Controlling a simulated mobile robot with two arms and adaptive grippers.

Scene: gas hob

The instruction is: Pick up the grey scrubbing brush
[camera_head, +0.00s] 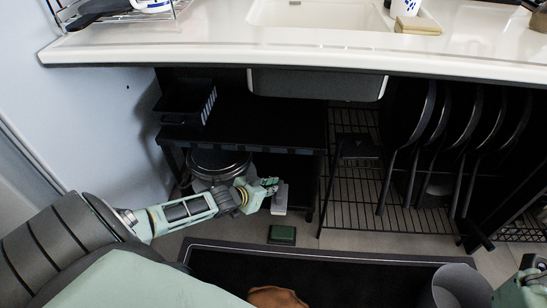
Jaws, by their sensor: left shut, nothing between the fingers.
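A light grey block-shaped object (279,199), which looks like the grey scrubbing brush, stands under the counter; its bristles cannot be made out. My left gripper (268,185) reaches in from the left, just left of and above it. The left fingers are shut with nothing between them. They overlap the object's top edge in the picture, and I cannot tell if they touch it. Part of my right arm (525,289) shows at the lower right, but its gripper is not clearly in view.
A black shelf (265,120) with a black basket (186,103) stands above my left forearm. A metal pot (219,163) sits under it. A dark green block (282,234) lies on the floor. Pans (425,115) stand in a wire rack at right.

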